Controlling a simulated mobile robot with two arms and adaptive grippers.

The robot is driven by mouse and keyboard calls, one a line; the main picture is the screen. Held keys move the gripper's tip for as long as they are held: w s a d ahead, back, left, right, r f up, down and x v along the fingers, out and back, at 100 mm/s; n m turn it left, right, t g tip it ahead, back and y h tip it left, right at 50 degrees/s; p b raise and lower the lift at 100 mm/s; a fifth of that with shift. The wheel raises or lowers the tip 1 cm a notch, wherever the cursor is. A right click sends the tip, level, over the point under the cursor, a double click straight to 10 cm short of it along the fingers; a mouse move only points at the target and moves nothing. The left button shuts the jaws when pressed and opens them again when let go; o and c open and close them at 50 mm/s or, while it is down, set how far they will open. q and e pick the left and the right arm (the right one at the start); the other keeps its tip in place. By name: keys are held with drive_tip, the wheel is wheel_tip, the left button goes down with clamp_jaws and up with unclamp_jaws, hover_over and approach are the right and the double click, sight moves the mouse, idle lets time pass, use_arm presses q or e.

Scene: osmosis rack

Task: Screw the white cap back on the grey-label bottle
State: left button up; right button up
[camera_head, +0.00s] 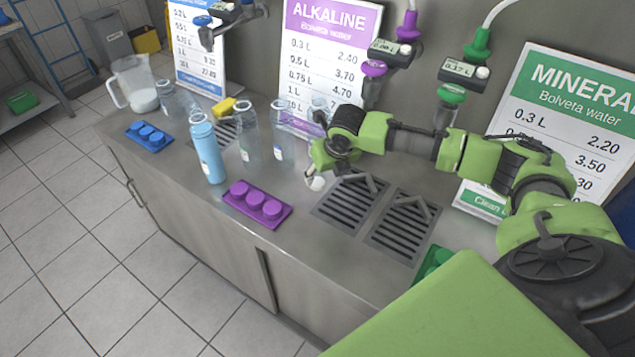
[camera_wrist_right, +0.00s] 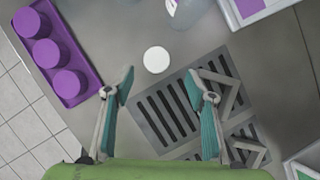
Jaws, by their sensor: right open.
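The white cap (camera_wrist_right: 156,60) lies on the steel counter in the right wrist view, beside a drain grate. It also shows in the head view (camera_head: 316,183), just below my right gripper (camera_head: 322,168). In the right wrist view my right gripper (camera_wrist_right: 160,82) is open and empty, with the cap just beyond the gap between its fingertips. Several clear bottles stand behind, including one (camera_head: 247,140) and another (camera_head: 283,140) left of the gripper. Their small labels are too unclear to tell which is grey. The base of one bottle (camera_wrist_right: 185,12) shows in the wrist view. My left gripper is not in view.
A purple cap tray (camera_head: 257,218) and a blue one (camera_head: 149,143) lie near the counter's front edge. A blue bottle (camera_head: 207,150) stands between them. Drain grates (camera_head: 345,205) lie right of the cap. Price boards and dispenser taps line the back. A pitcher (camera_head: 133,85) stands far left.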

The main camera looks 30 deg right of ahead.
sight(318, 182)
drive_tip(key=shift+w+a+f, duration=0.1)
drive_tip(key=shift+w+f, duration=0.15)
drive_tip(key=shift+f, duration=0.15)
drive_tip(key=p+x, duration=0.1)
drive_tip(key=x, duration=0.3)
drive_tip(key=shift+w+a+f, duration=0.1)
drive_tip(key=shift+w+a, duration=0.05)
drive_tip(key=shift+w, duration=0.05)
drive_tip(key=c, duration=0.7)
drive_tip(key=shift+c, duration=0.5)
